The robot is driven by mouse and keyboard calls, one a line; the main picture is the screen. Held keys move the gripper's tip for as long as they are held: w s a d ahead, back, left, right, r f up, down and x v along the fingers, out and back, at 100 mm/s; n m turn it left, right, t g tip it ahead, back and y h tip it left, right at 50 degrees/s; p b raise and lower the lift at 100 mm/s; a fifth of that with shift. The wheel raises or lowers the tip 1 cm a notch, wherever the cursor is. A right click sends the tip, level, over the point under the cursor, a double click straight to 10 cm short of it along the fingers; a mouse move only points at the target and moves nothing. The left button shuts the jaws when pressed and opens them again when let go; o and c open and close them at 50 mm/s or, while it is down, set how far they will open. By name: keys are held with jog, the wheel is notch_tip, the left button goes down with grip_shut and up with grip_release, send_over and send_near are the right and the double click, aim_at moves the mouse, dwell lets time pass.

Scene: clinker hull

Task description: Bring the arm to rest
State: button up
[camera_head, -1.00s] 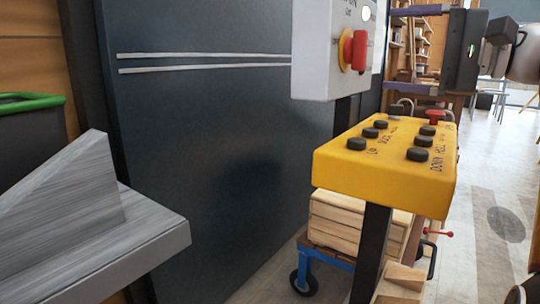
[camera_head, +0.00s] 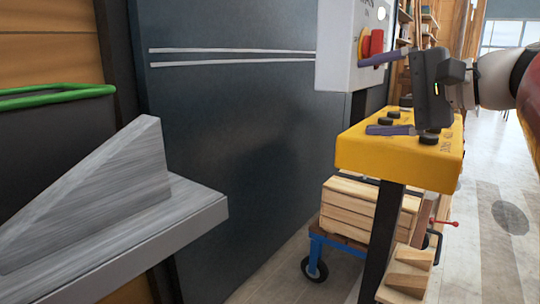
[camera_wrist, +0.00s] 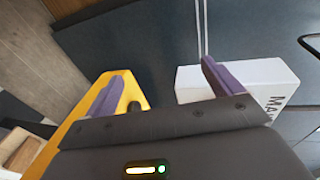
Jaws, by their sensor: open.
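My gripper (camera_head: 386,94) is at the right in the head view, its two purple fingers spread apart and pointing left, with nothing between them. In that view it overlaps the yellow button panel (camera_head: 372,158) and the lower edge of the white box (camera_head: 338,60) with a red knob (camera_head: 376,43). I cannot tell whether a finger touches either one. In the wrist view the purple fingers (camera_wrist: 162,92) are wide apart, with the yellow panel (camera_wrist: 127,84) by the left finger and the white box (camera_wrist: 262,78) by the right finger.
A dark panel with two pale stripes (camera_head: 230,57) stands behind. A grey wedge (camera_head: 110,190) sits on a shelf (camera_head: 200,215) at the left, near a green-rimmed bin (camera_head: 60,90). A blue cart with wooden blocks (camera_head: 350,208) stands below the panel. Floor is open at the right.

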jog(key=s+a+f+n+g+h, duration=0.1)
jog(key=s+a+f+h, duration=0.15)
jog(key=f, duration=0.45)
jog(key=s+a+f+n+g+h, duration=0.1)
jog(key=s+f+h, duration=0.15)
jog(key=f, duration=0.45)
jog(key=s+a+f+g+h, duration=0.1)
jog(key=s+a+f, duration=0.1)
jog(key=s+f, duration=0.35)
jog(key=s+d+f+n+h, duration=0.1)
jog(key=s+f+n+h, duration=0.1)
jog(key=f, duration=0.6)
jog(key=s+d+f+n+g+h, duration=0.1)
jog(key=s+d+f+n+h, duration=0.1)
jog(key=f, duration=0.6)
jog(key=s+n+h, duration=0.1)
jog(key=s+n, duration=0.1)
jog(key=s, duration=0.1)
jog(key=shift+s+f, duration=0.35)
